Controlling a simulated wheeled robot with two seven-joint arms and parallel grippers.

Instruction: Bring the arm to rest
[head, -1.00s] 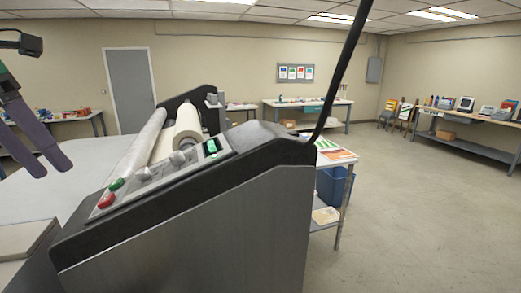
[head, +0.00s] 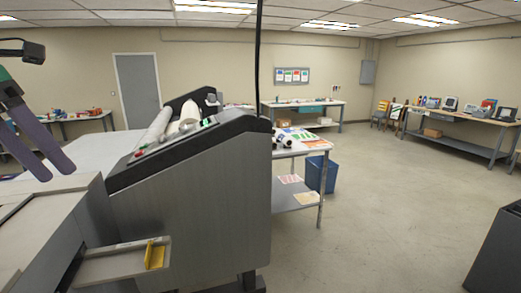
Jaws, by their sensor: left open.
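My left gripper (head: 55,172) shows at the left edge of the head view, with two long dark fingers pointing down and to the right. The fingers are apart and nothing shows between them. The gripper hangs in the air in front of the pale flat top (head: 85,150) of the laminator. The laminator (head: 195,200) stands left of the middle, a grey machine with white rolls and a sloped control panel (head: 172,144). My right gripper is not in view.
A shelf with a yellow piece (head: 155,254) juts out at the lower left. A table with sheets (head: 305,143) and a blue bin (head: 322,172) stand behind the laminator. A dark box-like unit (head: 495,255) is at the lower right. The floor (head: 390,210) between is clear.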

